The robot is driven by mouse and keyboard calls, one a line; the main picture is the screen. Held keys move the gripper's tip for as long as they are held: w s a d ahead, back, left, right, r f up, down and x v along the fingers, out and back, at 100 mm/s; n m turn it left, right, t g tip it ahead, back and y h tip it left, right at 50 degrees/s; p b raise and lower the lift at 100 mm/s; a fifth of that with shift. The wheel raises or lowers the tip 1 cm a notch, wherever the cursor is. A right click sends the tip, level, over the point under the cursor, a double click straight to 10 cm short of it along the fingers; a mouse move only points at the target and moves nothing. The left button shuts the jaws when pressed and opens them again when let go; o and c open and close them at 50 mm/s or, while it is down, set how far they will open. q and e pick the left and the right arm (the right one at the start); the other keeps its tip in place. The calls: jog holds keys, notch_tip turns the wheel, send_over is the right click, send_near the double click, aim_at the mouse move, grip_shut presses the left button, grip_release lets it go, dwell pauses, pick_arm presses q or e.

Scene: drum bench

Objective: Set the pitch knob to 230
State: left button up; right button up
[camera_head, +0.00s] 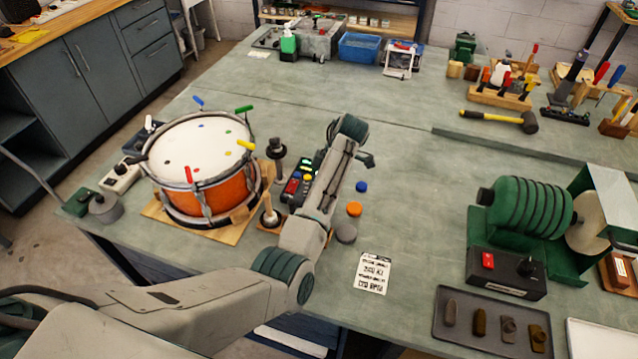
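A dark handheld unit (293,189) with a green lit display and red and yellow buttons lies right of the drum, partly hidden behind my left arm. No knob marked as pitch can be made out, and no scale reading is legible. A small white box (120,174) with a dark knob on top stands left of the drum. My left gripper (367,160) is at the end of the arm, above the bench just right of the unit. It is small and dark, and its finger opening cannot be made out. My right gripper is not in view.
An orange drum (223,193) with coloured keys stands on a wooden board. Blue (362,187), orange (354,209) and grey (346,233) discs and a printed card (373,273) lie right of my arm. A green grinder (526,208) stands at right. The bench's middle is clear.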

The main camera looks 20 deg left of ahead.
pick_arm(q)
jog(key=shift+a+f, duration=0.1)
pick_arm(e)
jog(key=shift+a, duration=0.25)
pick_arm(q)
jog(key=o, duration=1)
jog(key=shift+a, duration=0.1)
jog(key=shift+c, duration=0.2)
jog(key=shift+b+v, duration=0.3)
jog(key=shift+v, duration=0.5)
jog(key=p+v, duration=0.5)
jog(key=v, duration=0.4)
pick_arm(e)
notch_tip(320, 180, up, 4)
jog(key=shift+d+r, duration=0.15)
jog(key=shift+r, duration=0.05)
